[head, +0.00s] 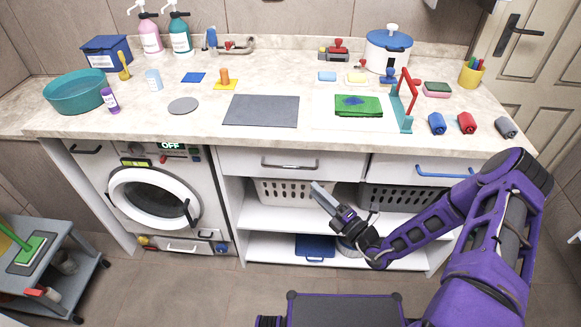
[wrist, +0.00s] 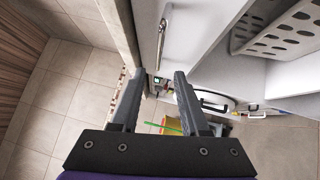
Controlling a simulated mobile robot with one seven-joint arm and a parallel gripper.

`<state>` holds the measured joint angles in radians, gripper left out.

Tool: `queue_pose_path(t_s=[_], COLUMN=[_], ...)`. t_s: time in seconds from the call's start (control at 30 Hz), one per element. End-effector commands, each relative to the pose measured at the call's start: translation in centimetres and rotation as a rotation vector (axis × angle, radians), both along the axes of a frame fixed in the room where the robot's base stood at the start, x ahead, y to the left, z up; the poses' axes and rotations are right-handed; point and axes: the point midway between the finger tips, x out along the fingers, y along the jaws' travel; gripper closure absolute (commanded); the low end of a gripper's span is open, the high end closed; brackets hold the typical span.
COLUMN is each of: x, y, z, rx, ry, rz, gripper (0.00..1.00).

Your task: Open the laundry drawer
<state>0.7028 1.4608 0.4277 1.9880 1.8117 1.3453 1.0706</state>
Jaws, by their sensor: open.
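A white drawer front (head: 247,163) with a grey bar handle (head: 290,165) sits under the counter, right of the washer. To its right is another drawer front (head: 382,168) with a blue handle (head: 445,172). Both look shut. I cannot tell from the pictures which one is the laundry drawer. My gripper (head: 318,190) is open and empty, in front of the shelves and below the grey handle, its fingers tilted up-left. In the wrist view, a metal handle (wrist: 162,38) on a white front shows beyond the fingertips of my gripper (wrist: 152,74), apart from them.
Perforated baskets, one white (head: 283,192) and one grey (head: 400,198), stand on the shelf below the drawers. A washing machine (head: 160,195) stands left, with a low drawer (head: 182,246) under it. A grey cart (head: 40,270) is at far left. Floor in front is clear.

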Motion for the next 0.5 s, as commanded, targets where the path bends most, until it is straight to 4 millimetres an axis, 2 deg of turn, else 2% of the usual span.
queue_pose_path(t_s=[0.3, 0.5], x=[5.0, 7.4], y=[5.0, 7.1], z=[1.0, 1.4], rx=[-0.002, -0.001], ry=[-0.003, -0.002], rz=[0.004, 0.003], gripper=[0.55, 0.55])
